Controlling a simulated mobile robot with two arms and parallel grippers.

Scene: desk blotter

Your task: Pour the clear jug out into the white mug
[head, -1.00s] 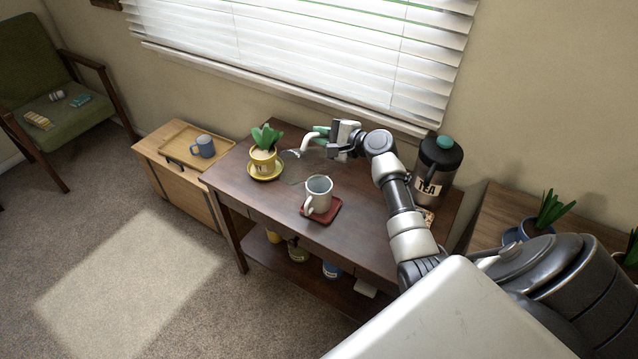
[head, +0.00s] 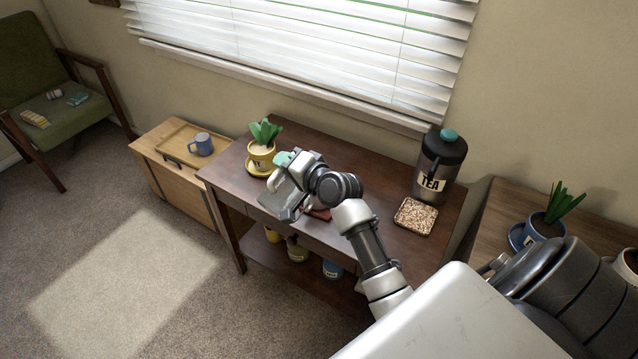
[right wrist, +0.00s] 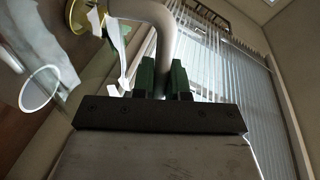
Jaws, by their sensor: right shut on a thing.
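My right gripper (head: 285,164) is shut on the pale curved handle (right wrist: 152,22) of the clear jug, between its green fingertips in the right wrist view (right wrist: 163,80). The see-through jug (head: 279,196) is held tilted over the front left of the dark wooden table. The white mug is hidden behind the gripper and jug in the head view; only part of its red coaster (head: 320,213) shows. A pale ring (right wrist: 40,88) shows in the right wrist view, and I cannot tell whether it is the mug's or jug's rim. Any flow is not discernible. My left gripper is out of view.
A potted plant (head: 262,150) on a yellow saucer (head: 254,171) stands close behind the jug. A black tea canister (head: 436,165) and a square speckled mat (head: 416,217) are on the right of the table. A blue mug (head: 201,143) stands on a tray at left.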

